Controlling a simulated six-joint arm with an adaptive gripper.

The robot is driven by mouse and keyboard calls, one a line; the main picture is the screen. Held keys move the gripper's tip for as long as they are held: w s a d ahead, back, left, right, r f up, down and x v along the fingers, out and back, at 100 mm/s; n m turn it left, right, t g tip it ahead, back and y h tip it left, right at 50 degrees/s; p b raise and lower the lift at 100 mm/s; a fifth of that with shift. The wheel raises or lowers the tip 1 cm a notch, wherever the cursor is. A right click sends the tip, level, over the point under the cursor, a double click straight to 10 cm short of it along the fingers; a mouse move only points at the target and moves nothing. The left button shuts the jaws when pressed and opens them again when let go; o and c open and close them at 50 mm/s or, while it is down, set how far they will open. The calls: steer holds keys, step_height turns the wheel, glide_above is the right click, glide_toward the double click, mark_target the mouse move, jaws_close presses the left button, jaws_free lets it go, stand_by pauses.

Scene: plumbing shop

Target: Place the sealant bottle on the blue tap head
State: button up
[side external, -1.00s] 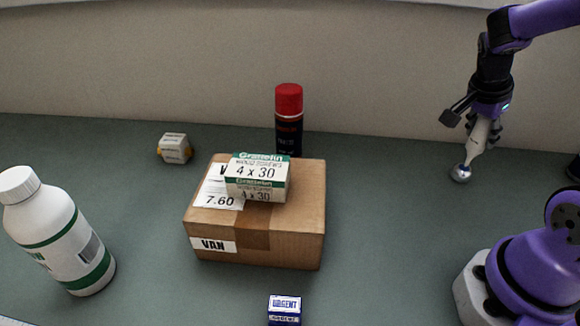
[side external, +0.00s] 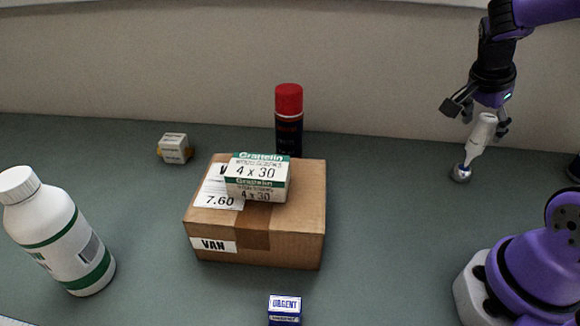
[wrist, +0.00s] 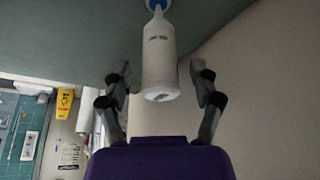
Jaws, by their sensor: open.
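The white sealant bottle (side external: 482,134) leans in the side view, its narrow end down at the silver tap head (side external: 461,174). In the wrist view the bottle (wrist: 159,58) has its broad end towards me and its narrow end at the tap head (wrist: 157,4), whose blue part shows at the top edge. The contact looks close, but its exact seat is hidden. My gripper (side external: 484,116) is open above the bottle's broad end. In the wrist view the fingers of my gripper (wrist: 160,72) stand on either side of the bottle, with gaps.
A cardboard box (side external: 290,225) with a screw box (side external: 257,178) on it stands mid-table. A red-capped can (side external: 289,120) is behind it. Table between box and tap is clear.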

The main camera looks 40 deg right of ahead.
steer(key=s+v, duration=0.1)
steer(key=v, duration=0.8)
steer(key=a+f+n+t+y, duration=0.1)
steer(key=a+n+t+y, duration=0.1)
steer(key=a+n, duration=0.6)
steer(key=w+a+f+n+t+y, duration=0.1)
steer(key=a+n+t, duration=0.3)
steer(key=a+n, duration=0.5)
steer(key=n+y, duration=0.1)
steer(key=n, duration=0.2)
steer(key=shift+a+f+t+y, duration=0.15)
steer(key=shift+f+t+y, duration=0.15)
steer(key=shift+f+y, duration=0.1)
